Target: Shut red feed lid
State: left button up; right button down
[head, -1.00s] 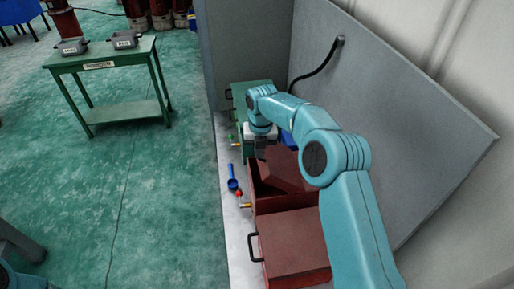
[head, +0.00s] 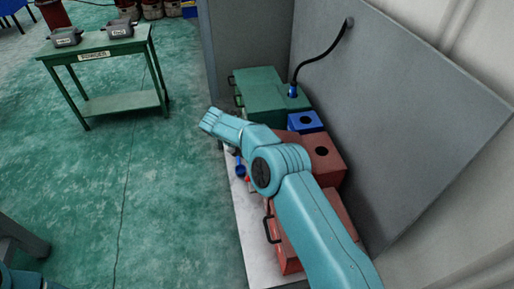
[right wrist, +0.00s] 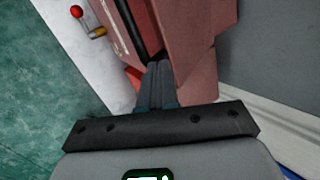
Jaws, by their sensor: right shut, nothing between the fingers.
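My right arm crosses the red feed box (head: 282,252) in the head view and hides much of it, including the lid's tilt. In the right wrist view, a dull red panel (right wrist: 198,40), which looks like the lid, lies right of a red box wall (right wrist: 105,25). A dark narrow gap runs between them. My right gripper (right wrist: 158,68) is shut and empty, its fingertips close to the panel's lower left edge; I cannot tell whether they touch. My left gripper is not in view.
A red block with a round hole (head: 323,151), a blue box (head: 305,121) and a green box (head: 262,92) stand along the grey panel (head: 400,125). A red-knobbed valve (right wrist: 82,17) sits beside the box. A green table (head: 105,49) stands left across open floor.

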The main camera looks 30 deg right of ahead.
pick_arm(q)
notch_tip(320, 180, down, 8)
jog(key=b, duration=0.8)
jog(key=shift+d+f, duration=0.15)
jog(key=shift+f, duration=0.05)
pick_arm(e)
notch_tip(320, 180, down, 10)
jog(key=a, duration=0.2)
jog(key=shift+w+a+r, duration=0.15)
jog(key=shift+w+a, duration=0.1)
jog(key=shift+a, duration=0.15)
